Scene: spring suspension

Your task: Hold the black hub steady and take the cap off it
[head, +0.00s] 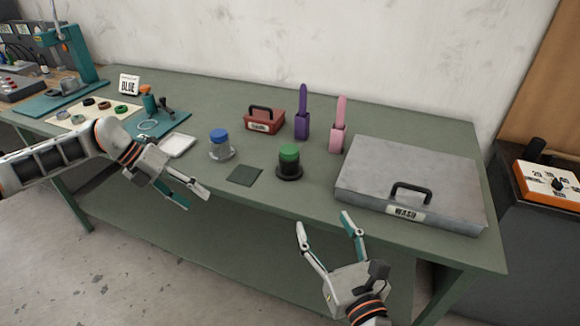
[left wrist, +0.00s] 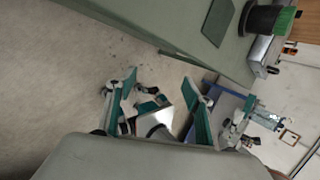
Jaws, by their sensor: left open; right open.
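The black hub (head: 289,170) stands upright on the green table near its front edge, on a wide dark base. A green cap (head: 289,152) sits on top of it. The hub (left wrist: 261,18) and cap (left wrist: 285,20) also show at the top right of the left wrist view. My left gripper (head: 197,199) is open and empty in front of the table edge, left of the hub and apart from it. My right gripper (head: 323,220) is open and empty in front of the edge, to the right of the hub and nearer to me.
A grey hub (head: 221,152) with a blue cap stands to the left, and a dark square mat (head: 245,175) lies between the hubs. A red box (head: 264,122), purple holder (head: 302,126) and pink holder (head: 337,138) stand behind. A grey WASH case (head: 405,176) fills the right.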

